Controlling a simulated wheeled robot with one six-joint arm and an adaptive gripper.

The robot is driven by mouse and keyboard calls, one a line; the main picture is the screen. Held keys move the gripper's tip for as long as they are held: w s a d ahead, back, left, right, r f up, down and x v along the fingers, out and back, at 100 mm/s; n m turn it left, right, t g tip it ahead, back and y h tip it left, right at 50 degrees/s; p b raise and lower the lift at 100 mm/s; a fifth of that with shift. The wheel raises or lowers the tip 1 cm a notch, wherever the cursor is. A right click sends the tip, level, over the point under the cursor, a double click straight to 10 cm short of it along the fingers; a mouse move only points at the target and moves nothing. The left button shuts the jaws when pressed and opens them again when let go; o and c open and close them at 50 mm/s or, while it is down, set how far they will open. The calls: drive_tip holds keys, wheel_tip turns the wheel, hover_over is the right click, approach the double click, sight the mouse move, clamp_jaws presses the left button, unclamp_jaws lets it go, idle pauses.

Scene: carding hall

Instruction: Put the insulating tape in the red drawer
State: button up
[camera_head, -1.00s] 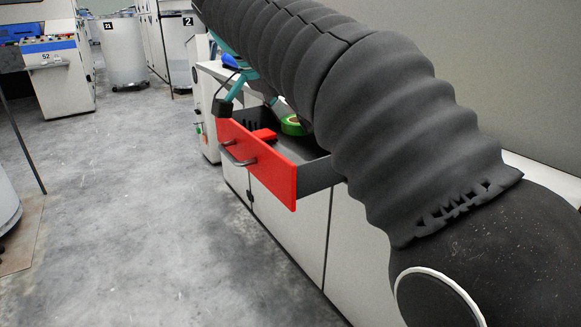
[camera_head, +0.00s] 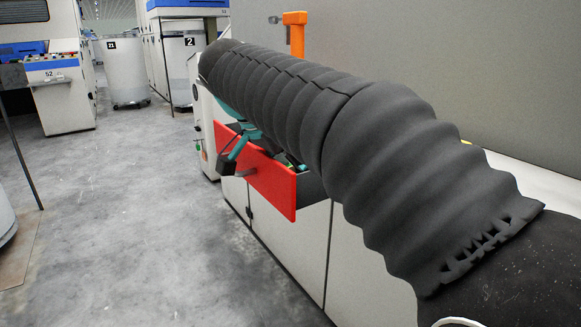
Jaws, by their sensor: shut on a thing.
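The red drawer (camera_head: 275,187) is pulled out of a white cabinet, with a dark grey interior. My black-sleeved arm reaches over it from the right and hides most of its inside. My gripper (camera_head: 268,144) shows only as small teal and dark parts behind the arm, over the drawer; its fingertips are mostly hidden. It is shut on the insulating tape (camera_head: 286,161), a green roll of which only a sliver shows between arm and drawer front. I cannot tell whether the tape touches the drawer floor.
The white cabinet (camera_head: 300,236) stands along the right under a grey wall panel. An orange upright item (camera_head: 296,36) stands behind the arm. The grey floor (camera_head: 140,220) to the left is clear. Numbered white cans (camera_head: 122,70) and machines stand farther back.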

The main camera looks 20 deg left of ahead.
drive_tip(key=shift+f, duration=0.2)
drive_tip(key=o, duration=1)
drive_tip(key=shift+r, duration=0.1)
drive_tip(key=shift+r, duration=0.2)
drive_tip(key=p+v, duration=0.3)
drive_tip(key=v, duration=0.9)
